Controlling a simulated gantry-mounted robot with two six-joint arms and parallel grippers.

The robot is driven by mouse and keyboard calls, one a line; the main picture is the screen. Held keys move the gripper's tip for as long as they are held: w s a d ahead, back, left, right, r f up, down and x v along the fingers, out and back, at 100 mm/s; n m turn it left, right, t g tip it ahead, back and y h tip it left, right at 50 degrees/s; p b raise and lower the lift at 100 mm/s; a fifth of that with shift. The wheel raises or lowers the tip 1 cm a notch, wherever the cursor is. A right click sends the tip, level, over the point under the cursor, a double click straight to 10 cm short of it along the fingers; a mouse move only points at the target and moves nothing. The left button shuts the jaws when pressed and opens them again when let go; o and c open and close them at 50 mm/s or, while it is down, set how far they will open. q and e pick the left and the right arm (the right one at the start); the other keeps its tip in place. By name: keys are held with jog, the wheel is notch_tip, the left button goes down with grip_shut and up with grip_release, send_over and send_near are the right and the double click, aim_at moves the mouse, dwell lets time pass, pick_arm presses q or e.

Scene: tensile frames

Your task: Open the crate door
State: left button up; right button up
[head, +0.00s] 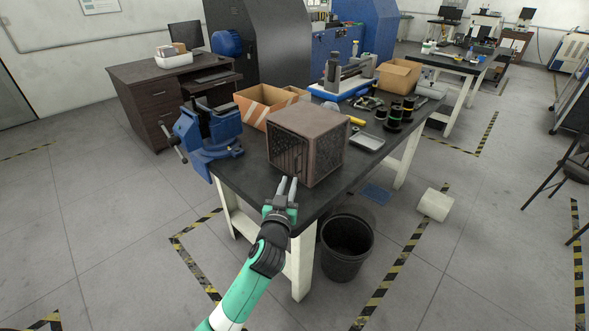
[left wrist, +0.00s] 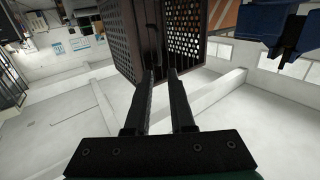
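The crate (head: 315,125) is a brown box with dark perforated sides, standing near the front end of the black table. Its mesh front (head: 287,152) faces my left arm and looks shut. My left gripper (head: 287,181) is just in front of the crate's lower front edge, with a narrow gap between its two fingers. In the left wrist view, the left gripper (left wrist: 161,72) points at the crate (left wrist: 183,40), its fingertips close to a corner between two perforated faces. Nothing clear shows between the fingers. I cannot tell whether they touch the crate. My right gripper is out of view.
A blue vise (head: 210,135) is on the table's left edge. An open cardboard box (head: 255,108) is behind the crate. A grey tray (head: 367,139) and dark spools (head: 394,120) lie to its right. A black bin (head: 346,246) stands on the floor below.

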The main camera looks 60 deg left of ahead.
pick_arm(q)
jog(key=b+x, duration=0.2)
jog(key=x, duration=0.7)
jog(key=shift+b, duration=0.35)
jog(key=shift+w, duration=0.15)
grip_shut()
dwell(0.6)
